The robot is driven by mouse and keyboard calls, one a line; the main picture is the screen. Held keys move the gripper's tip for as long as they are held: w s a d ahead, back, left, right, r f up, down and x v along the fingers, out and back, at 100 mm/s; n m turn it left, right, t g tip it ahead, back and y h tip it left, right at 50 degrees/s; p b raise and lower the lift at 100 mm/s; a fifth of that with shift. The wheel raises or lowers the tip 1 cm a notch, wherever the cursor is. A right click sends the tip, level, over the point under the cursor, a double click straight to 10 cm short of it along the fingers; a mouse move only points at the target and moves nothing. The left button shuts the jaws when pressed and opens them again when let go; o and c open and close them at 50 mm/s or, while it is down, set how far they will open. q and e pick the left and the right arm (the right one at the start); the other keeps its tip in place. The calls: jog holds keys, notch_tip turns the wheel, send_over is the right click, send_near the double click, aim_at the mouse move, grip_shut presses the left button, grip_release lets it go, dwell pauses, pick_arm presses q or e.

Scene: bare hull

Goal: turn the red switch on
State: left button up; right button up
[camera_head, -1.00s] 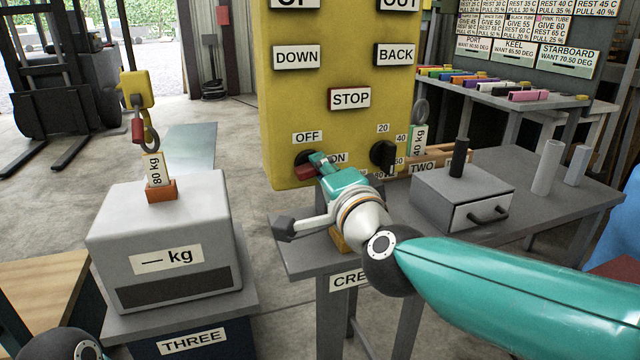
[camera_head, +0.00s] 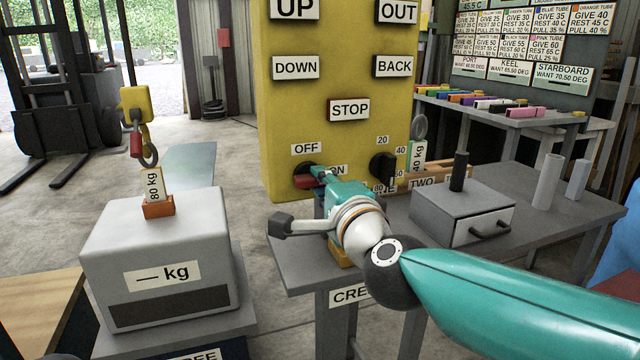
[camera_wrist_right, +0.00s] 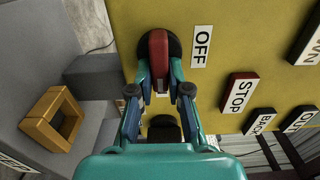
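The red switch (camera_head: 307,181) sits on the yellow panel, below the OFF label and left of the ON label. In the right wrist view the red switch (camera_wrist_right: 158,48) shows as a lever on a round black base, with the OFF label beside it. My right gripper (camera_head: 321,174) is at the switch. In the wrist view its two fingers (camera_wrist_right: 160,72) lie one on each side of the red lever, close against it. My fingers partly cover the ON label.
The yellow panel (camera_head: 340,85) also carries a STOP button (camera_head: 348,110) and a black knob (camera_head: 382,168). A grey table (camera_head: 285,262) with a drawer box (camera_head: 463,213) stands below my right arm. A grey kg box (camera_head: 160,245) stands at left.

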jog(key=o, duration=0.4)
jog(key=shift+w+d+f, duration=0.1)
jog(key=shift+d+f, duration=0.05)
jog(key=shift+f, duration=0.1)
jog(key=shift+r, duration=0.1)
jog(key=shift+s, duration=0.2)
jog(key=v, duration=1.1)
jog(key=shift+s+d, duration=0.1)
jog(key=shift+s, duration=0.2)
